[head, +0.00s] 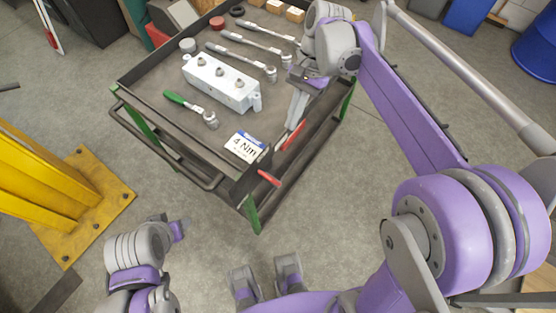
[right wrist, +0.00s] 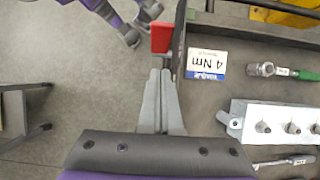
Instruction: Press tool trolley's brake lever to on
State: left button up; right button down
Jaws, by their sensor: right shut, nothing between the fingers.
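The tool trolley (head: 205,182) is a dark tray on a green-legged frame. Two red pieces show at its near right corner: one (head: 293,135) beside my right fingers and one (head: 268,178) lower and nearer me. I cannot tell for certain which is the brake lever. My right gripper (head: 281,146) is shut and empty, pointing down along the trolley's right side. In the right wrist view a red lever end (right wrist: 162,38) lies just ahead of the shut fingertips (right wrist: 160,72); contact is unclear. My left arm's end (head: 178,231) is low at left, its jaws unclear.
On the tray lie a white block (head: 222,83), a green-handled ratchet (head: 190,106), several wrenches and a "4 Nm" card (head: 244,147). A yellow post base (head: 85,205) stands left. A blue barrel (head: 537,45) is far right. Floor before the trolley is clear.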

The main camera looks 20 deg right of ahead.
aim_at(268, 177)
jog(key=shift+a, duration=0.1)
jog(key=shift+f, duration=0.1)
jog(key=x, duration=0.4)
jog(key=s+a+r+x, duration=0.1)
jog(key=x, duration=0.3)
jog(key=a+b+x, duration=0.1)
jog(key=x, duration=0.3)
jog(key=shift+s+a+f, duration=0.1)
jog(key=shift+s+a, duration=0.1)
jog(key=shift+s, duration=0.25)
jog(key=shift+a, duration=0.1)
